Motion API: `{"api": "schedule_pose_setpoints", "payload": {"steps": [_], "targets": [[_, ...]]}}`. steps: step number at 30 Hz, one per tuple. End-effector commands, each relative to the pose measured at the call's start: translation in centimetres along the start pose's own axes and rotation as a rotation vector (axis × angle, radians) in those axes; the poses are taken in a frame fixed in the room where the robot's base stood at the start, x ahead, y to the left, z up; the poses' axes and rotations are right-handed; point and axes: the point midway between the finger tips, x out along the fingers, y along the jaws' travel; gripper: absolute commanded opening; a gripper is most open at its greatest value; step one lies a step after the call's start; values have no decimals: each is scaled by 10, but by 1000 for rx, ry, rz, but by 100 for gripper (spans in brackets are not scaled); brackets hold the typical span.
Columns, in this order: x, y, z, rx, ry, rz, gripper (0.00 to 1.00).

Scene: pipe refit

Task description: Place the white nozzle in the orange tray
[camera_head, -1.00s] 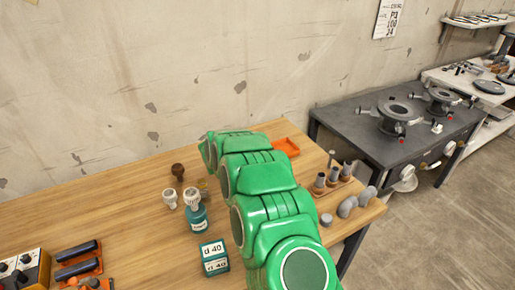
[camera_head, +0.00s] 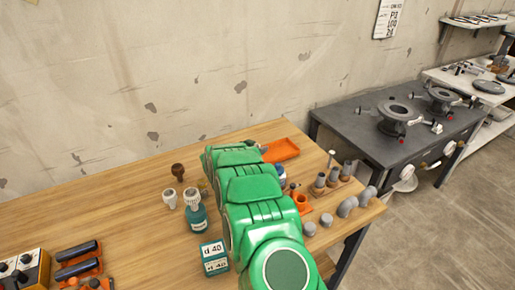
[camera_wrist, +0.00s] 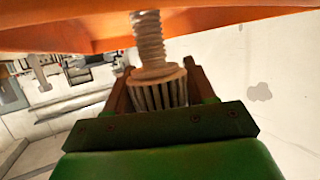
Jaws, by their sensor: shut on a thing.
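My gripper (camera_wrist: 157,95) is shut on the white nozzle (camera_wrist: 160,88), which looks greyish tan in the shade. The nozzle has a ribbed collar between the fingers and a threaded stem (camera_wrist: 148,38) pointing up in the wrist view. The orange tray (camera_wrist: 230,28) spans the top of that view, close to the stem; whether they touch I cannot tell. In the head view, the orange tray (camera_head: 281,150) lies at the back right of the wooden bench, just right of the far end of my arm. My arm hides the fingertips there.
A white piece (camera_head: 170,199), a brown piece (camera_head: 178,171) and a teal bottle with a white top (camera_head: 197,215) stand left of my arm. A teal d 40 box (camera_head: 214,257) is nearer. Grey pipe fittings (camera_head: 347,206) and an orange part (camera_head: 302,203) are to the right.

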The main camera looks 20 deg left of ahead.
Motion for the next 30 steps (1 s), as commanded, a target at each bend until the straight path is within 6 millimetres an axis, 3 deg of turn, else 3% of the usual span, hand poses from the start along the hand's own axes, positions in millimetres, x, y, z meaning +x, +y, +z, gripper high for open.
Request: {"api": "schedule_pose_setpoints", "payload": {"steps": [6, 7, 12, 24, 30], "targets": [[1, 0, 2, 0, 0, 0, 25], [1, 0, 2, 1, 0, 0, 57], [1, 0, 2, 1, 0, 0, 80], [0, 0, -1, 1, 0, 0, 80], [-14, -1, -1, 0, -1, -1, 80]]}}
